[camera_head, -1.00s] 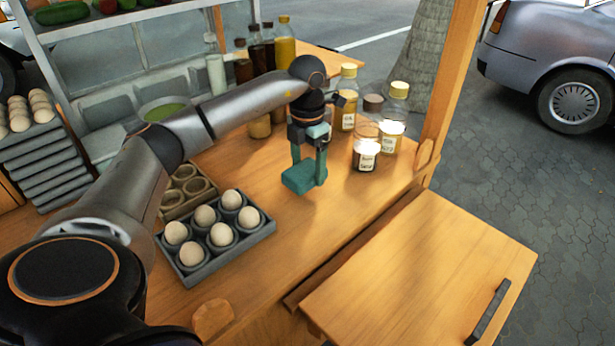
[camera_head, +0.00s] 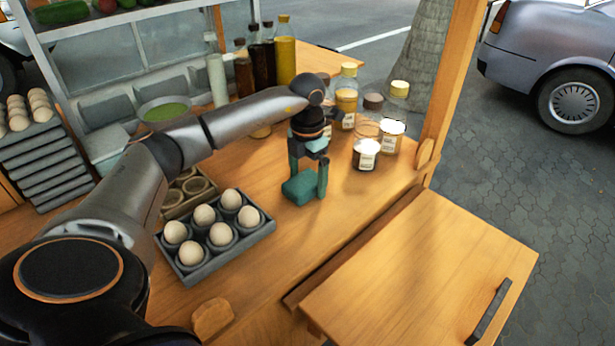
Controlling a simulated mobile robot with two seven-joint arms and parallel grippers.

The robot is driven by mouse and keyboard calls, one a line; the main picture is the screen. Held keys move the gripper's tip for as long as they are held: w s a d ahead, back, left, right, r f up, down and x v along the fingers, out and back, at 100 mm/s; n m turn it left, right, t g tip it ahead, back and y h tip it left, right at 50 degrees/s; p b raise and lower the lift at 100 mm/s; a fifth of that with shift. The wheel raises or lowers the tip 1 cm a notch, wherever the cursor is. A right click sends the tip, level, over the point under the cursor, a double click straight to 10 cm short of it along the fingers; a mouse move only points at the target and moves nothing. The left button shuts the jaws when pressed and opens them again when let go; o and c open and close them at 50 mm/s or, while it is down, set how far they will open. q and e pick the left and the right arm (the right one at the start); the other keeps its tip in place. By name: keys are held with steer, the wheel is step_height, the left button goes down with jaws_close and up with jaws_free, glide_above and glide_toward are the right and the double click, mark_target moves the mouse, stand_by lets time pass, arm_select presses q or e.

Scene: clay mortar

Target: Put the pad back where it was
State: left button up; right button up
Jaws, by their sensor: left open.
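The pad (camera_head: 299,189) is a small teal block on the wooden counter, to the right of the egg tray. My left gripper (camera_head: 309,179) points down at it with its jaws open. One teal finger shows at the pad's right side, and the other stands at its left back edge. The pad appears to rest on the counter; whether a finger touches it is hard to tell. My right gripper is not in view.
A grey egg tray (camera_head: 262,232) with several eggs stands left of the pad. Jars (camera_head: 366,155) and bottles (camera_head: 285,50) stand behind. A lower wooden board (camera_head: 420,275) lies front right. The counter (camera_head: 345,205) right of the pad is clear.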

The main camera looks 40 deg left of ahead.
mark_target(308, 179)
arm_select(q)
step_height(308, 179, up, 12)
steer(key=p, duration=0.1)
steer(key=shift+r, duration=0.2)
